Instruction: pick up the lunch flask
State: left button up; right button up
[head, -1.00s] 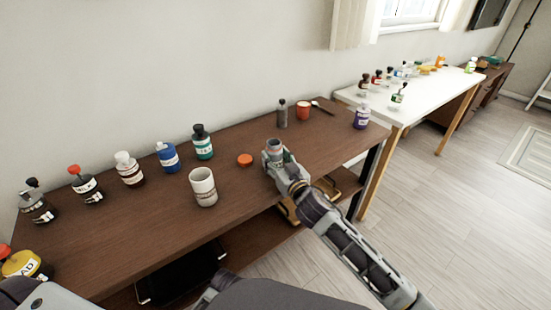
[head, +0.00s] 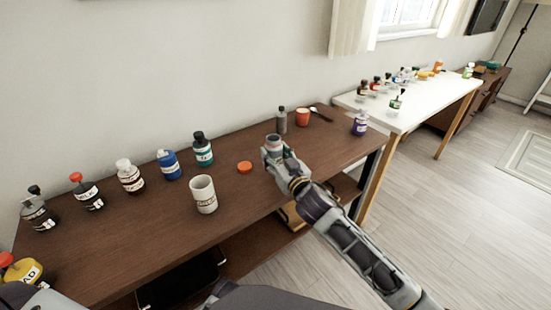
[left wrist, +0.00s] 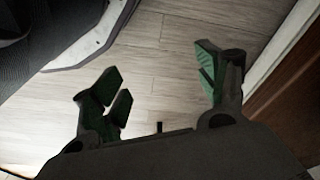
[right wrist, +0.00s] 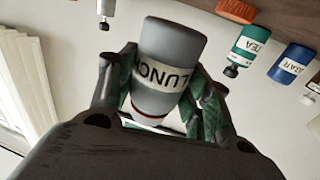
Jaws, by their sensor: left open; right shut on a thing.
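The lunch flask (head: 273,142) is a grey cylinder with a pale band reading "LUNC…", and it fills the middle of the right wrist view (right wrist: 170,60). My right gripper (head: 277,156) is shut around its side, with a finger on each side in the right wrist view. The flask looks raised a little above the brown table; its base is partly hidden by the gripper in the head view. My left gripper (left wrist: 158,88) is open and empty over the wooden floor, away from the flask.
On the brown table (head: 150,232), an orange lid (head: 245,167) and a white labelled cup (head: 204,194) stand left of the flask. A dark bottle (head: 282,120) and red cup (head: 303,117) are behind it. Several bottles line the back left. A white table (head: 420,110) stands right.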

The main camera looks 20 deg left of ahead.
aim_at(277, 143)
jog(key=shift+r, duration=0.8)
jog(key=shift+r+p, duration=0.35)
jog(key=shift+r, duration=1.35)
jog(key=shift+r+p, duration=0.3)
jog(key=shift+r, duration=0.05)
pick_arm(q)
jog(key=f, duration=0.3)
jog(key=a+f, duration=0.1)
jog(key=f, duration=0.1)
jog(key=shift+s+a+f, duration=0.1)
jog(key=shift+s, duration=0.25)
